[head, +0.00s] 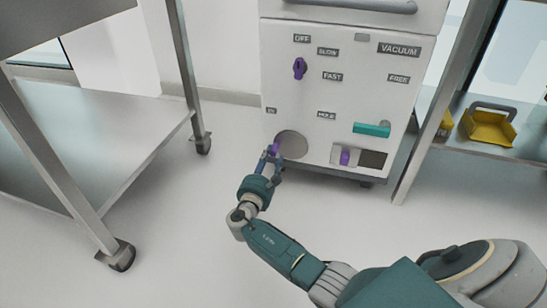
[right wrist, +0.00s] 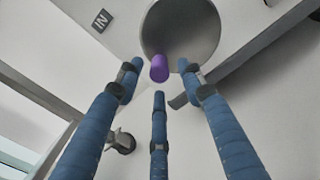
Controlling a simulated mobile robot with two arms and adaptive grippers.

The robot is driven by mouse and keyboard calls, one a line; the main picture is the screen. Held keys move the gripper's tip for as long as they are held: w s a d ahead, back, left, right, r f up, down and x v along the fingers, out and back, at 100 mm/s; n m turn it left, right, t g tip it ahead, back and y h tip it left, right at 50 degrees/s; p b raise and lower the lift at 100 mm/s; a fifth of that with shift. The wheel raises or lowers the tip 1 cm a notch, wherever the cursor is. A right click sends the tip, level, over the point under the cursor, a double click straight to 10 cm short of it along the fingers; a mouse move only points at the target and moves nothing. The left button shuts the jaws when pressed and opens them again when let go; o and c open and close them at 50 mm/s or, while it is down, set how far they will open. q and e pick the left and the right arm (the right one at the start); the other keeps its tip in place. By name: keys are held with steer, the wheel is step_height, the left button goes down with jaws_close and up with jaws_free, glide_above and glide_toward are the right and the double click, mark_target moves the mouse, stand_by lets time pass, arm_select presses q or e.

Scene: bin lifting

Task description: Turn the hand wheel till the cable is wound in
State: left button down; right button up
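The hand wheel (head: 293,144) is a round grey disc low on the front of the white vacuum machine (head: 345,100). Its purple crank knob (head: 275,148) sits at the wheel's left edge. In the right wrist view the wheel (right wrist: 188,28) is at the top and the knob (right wrist: 159,68) sticks out toward me. My right gripper (head: 269,158) is at the knob. In the right wrist view its three blue fingers (right wrist: 159,82) are spread, with the knob between and just beyond the tips. Contact cannot be told. I cannot make out the cable. My left gripper is not in view.
The panel also has a purple selector (head: 299,68), a teal handle (head: 372,130) and a small purple knob (head: 345,157) at the lower right. A wheeled metal table (head: 90,130) stands left. A shelf with a yellow dustpan (head: 487,128) is right. Floor in front is clear.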

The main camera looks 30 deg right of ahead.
mark_target(272, 154)
steer(key=shift+b+x, duration=0.75)
steer(key=shift+x, duration=1.15)
jaws_close()
steer(key=shift+r+m, duration=0.2)
steer(key=shift+m, duration=0.2)
